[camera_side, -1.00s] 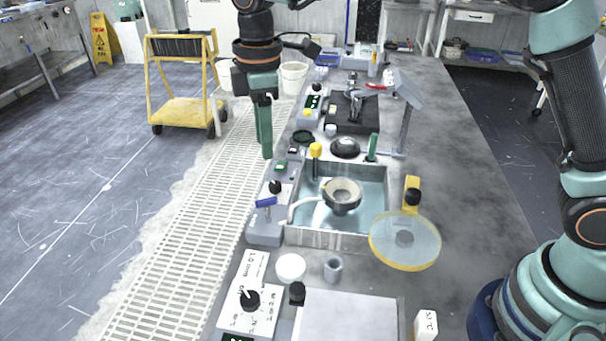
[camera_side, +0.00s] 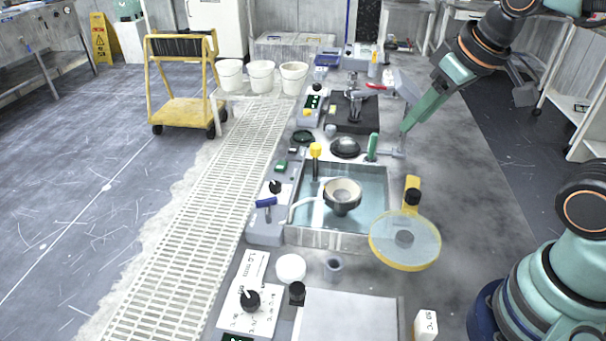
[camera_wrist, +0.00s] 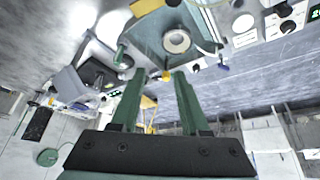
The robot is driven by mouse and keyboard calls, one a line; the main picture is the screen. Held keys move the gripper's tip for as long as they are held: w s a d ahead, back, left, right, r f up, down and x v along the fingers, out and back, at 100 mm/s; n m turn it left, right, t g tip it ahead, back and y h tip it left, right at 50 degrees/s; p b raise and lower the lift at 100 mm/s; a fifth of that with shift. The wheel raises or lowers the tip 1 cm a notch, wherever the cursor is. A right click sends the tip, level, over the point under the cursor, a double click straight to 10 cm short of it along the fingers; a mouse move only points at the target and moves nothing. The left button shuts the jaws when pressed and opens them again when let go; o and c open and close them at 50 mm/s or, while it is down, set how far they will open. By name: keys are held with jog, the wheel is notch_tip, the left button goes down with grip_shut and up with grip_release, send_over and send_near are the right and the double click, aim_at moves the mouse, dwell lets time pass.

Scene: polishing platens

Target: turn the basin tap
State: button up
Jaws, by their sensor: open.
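The basin (camera_side: 330,240) is a grey tank of water sunk in the bench, with a pale cup-shaped piece (camera_side: 342,193) in it. A blue lever (camera_side: 265,202) sits on a grey block at its left, and a pale curved spout (camera_side: 303,205) reaches over the water. A yellow-topped post (camera_side: 315,150) stands at the far left corner; I cannot tell which fitting is the tap. My gripper (camera_side: 405,129) is behind and right of the basin, apart from these. In the wrist view my gripper (camera_wrist: 159,72) is open and empty; the basin (camera_wrist: 197,15) shows beyond it.
A green upright piece (camera_side: 373,147) and a black dome (camera_side: 345,147) stand behind the basin. A grey stand (camera_side: 404,100) is close to my gripper. A yellow-rimmed disc (camera_side: 404,240) lies at the front right. The bench's right side is mostly clear.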

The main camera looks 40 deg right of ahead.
jog(key=n+g, duration=0.5)
jog(key=n, duration=0.9)
send_over(266, 199)
notch_tip(266, 199, down, 6)
notch_tip(266, 199, down, 11)
jog(key=shift+f, duration=0.1)
grip_shut()
